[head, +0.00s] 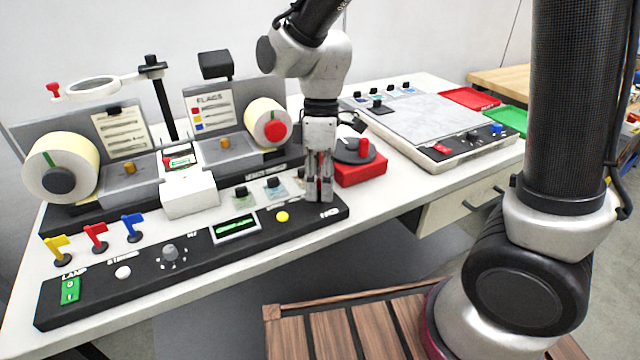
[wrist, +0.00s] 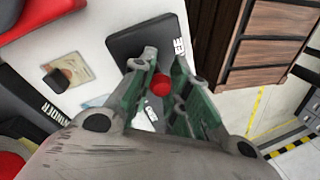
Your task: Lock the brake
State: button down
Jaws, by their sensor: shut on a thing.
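The brake's red knob (wrist: 161,85) shows in the wrist view between my fingers, over the right end of the black control panel (wrist: 150,42). White lettering beside it is partly hidden. My gripper (head: 319,192) points straight down at the right end of the panel (head: 130,285) in the head view, with its fingers closed around the knob. The fingers hide the knob in the head view, and the lever below it is mostly hidden in both views, so I cannot tell its angle.
A yellow button (head: 282,216) and a small display (head: 235,228) sit left of my gripper. A red base (head: 360,172) with a grey disc stands close on the right. The rewinder's label rolls (head: 62,168) stand behind the panel. The panel's front side is free.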

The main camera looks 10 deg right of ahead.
jog(key=g, duration=0.1)
jog(key=w+g+h, duration=0.1)
jog(key=g, duration=0.1)
jog(key=shift+w+a+f, duration=0.15)
jog(key=shift+w+a, duration=0.05)
jog(key=c, duration=1.3)
grip_release()
jog(key=v, duration=1.2)
jog(key=shift+w, duration=0.15)
